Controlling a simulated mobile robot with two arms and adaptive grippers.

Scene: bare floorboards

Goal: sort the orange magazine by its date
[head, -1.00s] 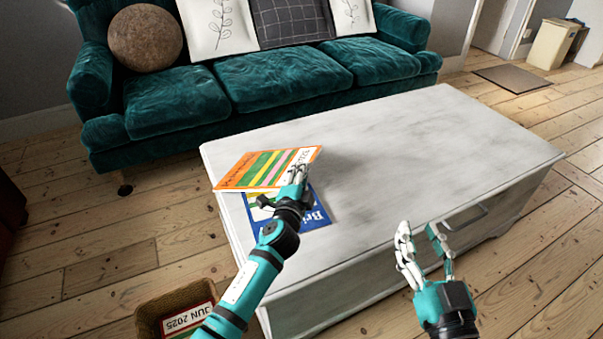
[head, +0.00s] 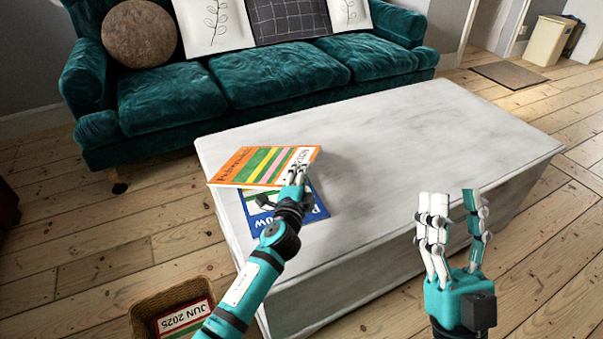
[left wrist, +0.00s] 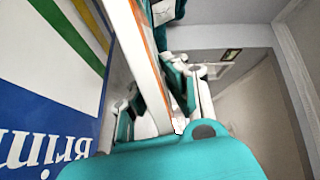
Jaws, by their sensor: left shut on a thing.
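The orange magazine (head: 255,167), striped green, yellow and pink, is over the left end of the white table, overlapping a blue magazine (head: 318,208). My left gripper (head: 296,178) is shut on its right edge. In the left wrist view the orange magazine (left wrist: 146,55) stands edge-on between the fingers (left wrist: 160,112), apart from the blue cover (left wrist: 40,125). Its date is too small or hidden to read. A woven basket (head: 146,303) on the floor holds a card or magazine (head: 184,318) reading "JUN 2025". My right gripper (head: 454,210) is open and empty at the table's near side.
The white table (head: 400,130) is bare across its middle and right. A green sofa (head: 260,85) with cushions stands behind it. The floorboards (head: 130,240) left of the table are clear around the basket. A bin (head: 547,42) stands far off at the back right.

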